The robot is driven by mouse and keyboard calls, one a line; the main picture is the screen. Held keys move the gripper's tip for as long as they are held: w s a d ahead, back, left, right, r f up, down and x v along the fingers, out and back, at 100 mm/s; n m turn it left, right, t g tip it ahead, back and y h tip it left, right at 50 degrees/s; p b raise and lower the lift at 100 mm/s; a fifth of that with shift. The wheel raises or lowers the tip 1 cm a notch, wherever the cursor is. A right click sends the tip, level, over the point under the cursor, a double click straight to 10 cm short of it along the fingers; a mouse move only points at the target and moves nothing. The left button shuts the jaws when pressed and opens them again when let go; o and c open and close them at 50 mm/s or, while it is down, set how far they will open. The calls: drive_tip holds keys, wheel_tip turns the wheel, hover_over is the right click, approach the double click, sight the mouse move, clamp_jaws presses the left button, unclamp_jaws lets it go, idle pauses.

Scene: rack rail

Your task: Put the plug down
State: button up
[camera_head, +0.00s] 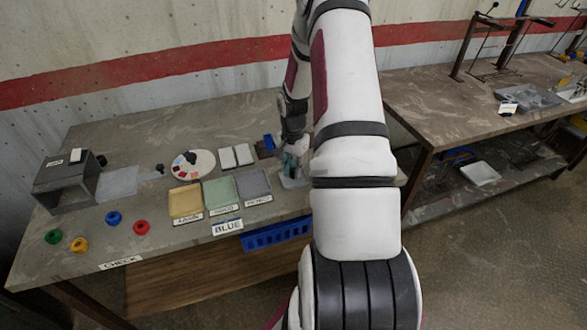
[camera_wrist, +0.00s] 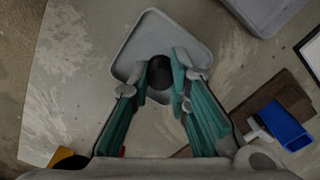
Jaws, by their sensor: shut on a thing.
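My gripper (camera_head: 293,160) is low over the right part of the near bench, partly hidden by my arm. In the wrist view, its teal fingers (camera_wrist: 167,78) close on a dark round thing, which looks like the plug (camera_wrist: 160,70). Only its dark top shows, and the fingers cover its sides. It is over a small light-grey plate with rounded corners (camera_wrist: 150,28), whose edge also shows in the head view (camera_head: 291,183). I cannot tell whether the plug touches the plate.
Yellow (camera_head: 185,201), green (camera_head: 220,192) and grey (camera_head: 253,184) trays lie left of my gripper. A blue block (camera_wrist: 285,125) is close by on a brown board (camera_wrist: 283,92). A white disc (camera_head: 193,164), coloured rings (camera_head: 141,227) and a grey box (camera_head: 66,180) stand farther left.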

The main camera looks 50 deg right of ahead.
sight(293, 170)
drive_tip(key=shift+f, duration=0.15)
drive_tip(key=o, duration=0.7)
drive_tip(key=shift+o, duration=0.2)
wheel_tip(293, 170, up, 13)
drive_tip(key=b, duration=0.2)
drive_tip(key=w+a+r+n+t+h, duration=0.15)
drive_tip(key=a+r+n, duration=0.25)
drive_tip(key=a+r, duration=0.5)
drive_tip(key=s+a+r+n, duration=0.1)
drive_tip(key=a+r+n, duration=0.3)
drive_tip(key=a+r, duration=0.5)
drive_tip(key=s+a+r+n+t, duration=0.2)
drive_tip(key=s+a+n, duration=0.2)
drive_tip(key=s+a, duration=0.2)
drive_tip(key=s+a+r+n+t+y, duration=0.1)
drive_tip(key=s+a+n, duration=0.4)
drive_tip(key=a, duration=0.5)
wheel_tip(293, 170, up, 3)
drive_tip(key=shift+s+f+t, duration=0.15)
drive_tip(key=shift+s+t, duration=0.4)
drive_tip(key=shift+s, duration=0.6)
